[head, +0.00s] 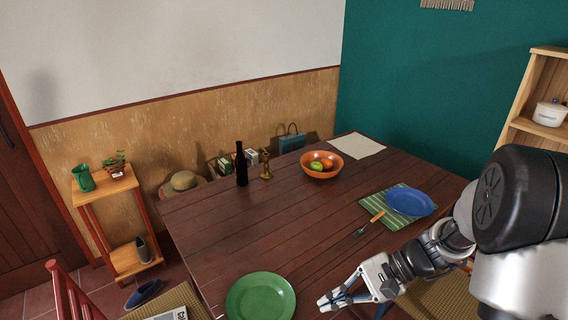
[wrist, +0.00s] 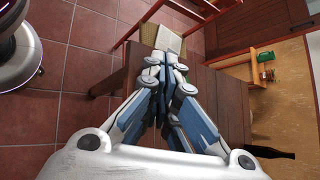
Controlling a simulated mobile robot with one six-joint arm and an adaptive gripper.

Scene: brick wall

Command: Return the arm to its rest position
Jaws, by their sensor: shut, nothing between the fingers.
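My gripper (head: 337,298) is at the lower right of the head view, over the near edge of the table (head: 215,225), to the right of the green plate (head: 261,297). In the wrist view my gripper (wrist: 165,65) has its fingertips together with nothing between them. My arm comes in from the right edge of the head view and hides part of the table's right side and a chair there.
A fruit bowl (head: 322,165), dark bottle (head: 241,165) and brass candlestick (head: 266,166) stand farther back. The table's middle is clear.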

